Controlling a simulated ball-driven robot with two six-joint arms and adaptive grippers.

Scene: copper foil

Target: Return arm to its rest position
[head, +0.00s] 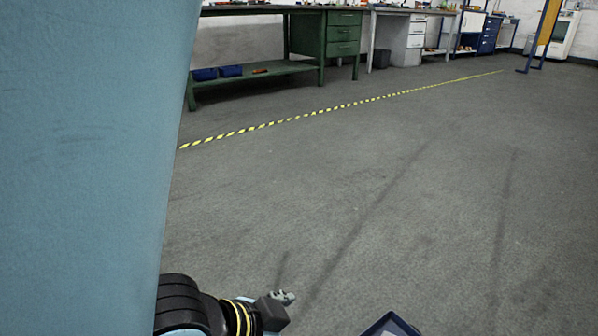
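One of my arms, black with yellow bands, shows at the bottom left and comes in from the left, so I take it as my left. Its gripper (282,298) is small in view, with a grey tip pointing right over the floor. I cannot make out whether its fingers are apart or together, and I see nothing clearly held. My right arm and gripper are not in view.
A large pale blue surface close to the camera hides the left side. A dark blue tray-like edge (376,324) shows at the bottom. A green workbench (322,45) and grey benches stand at the back. A yellow-black floor line (330,108) crosses open grey floor (450,200).

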